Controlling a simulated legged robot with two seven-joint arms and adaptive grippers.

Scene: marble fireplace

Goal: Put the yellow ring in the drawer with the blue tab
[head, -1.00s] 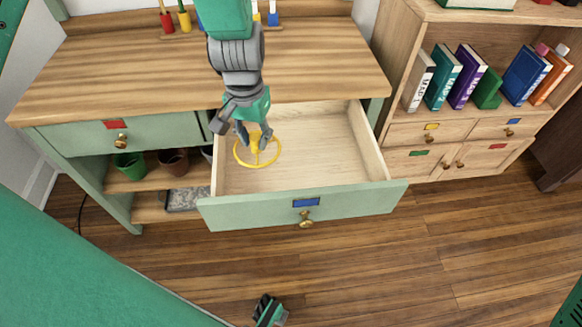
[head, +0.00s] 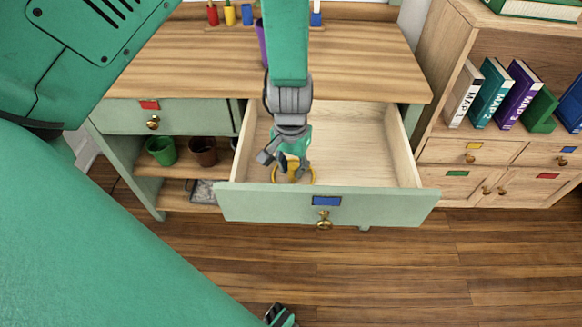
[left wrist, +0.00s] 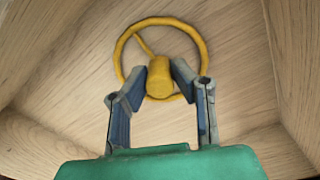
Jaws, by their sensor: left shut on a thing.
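The yellow ring (head: 311,175) has spokes and a central knob, and it is inside the open drawer, close behind the drawer's front. The drawer's green front (head: 260,205) carries a blue tab (head: 326,201) and a brass knob. My left gripper (head: 288,172) reaches down into the drawer, shut on the ring's knob. In the left wrist view, the ring (left wrist: 204,50) lies beyond the fingertips (left wrist: 159,80), against the pale wood inside the drawer. I cannot tell whether it touches the drawer bottom.
The desk's wooden top (head: 200,65) is just behind and above the drawer. A shut drawer with a red tab (head: 149,104) is at the left, above shelves with a green pot (head: 161,150) and a brown pot (head: 203,151). A bookcase (head: 440,140) stands right.

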